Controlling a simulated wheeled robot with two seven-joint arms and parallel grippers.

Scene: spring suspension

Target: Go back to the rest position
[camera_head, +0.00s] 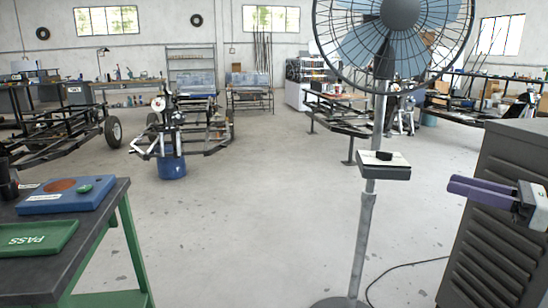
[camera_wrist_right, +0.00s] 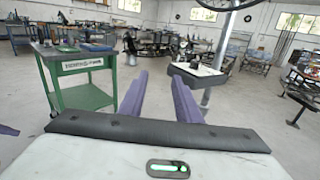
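My right gripper (camera_head: 452,185) has purple fingers and reaches in from the right edge in the head view, in front of a grey louvred cabinet. In the right wrist view its two fingers (camera_wrist_right: 158,76) stand apart with nothing between them. No left arm shows in the head view.
A standing fan (camera_head: 366,215) with a small control box (camera_head: 384,172) stands left of my right gripper. The grey cabinet (camera_head: 500,160) is at the right. A green-legged workbench (camera_head: 110,225) with a blue tray (camera_head: 67,196) and green PASS tray (camera_head: 35,238) is at the left. The middle floor is clear.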

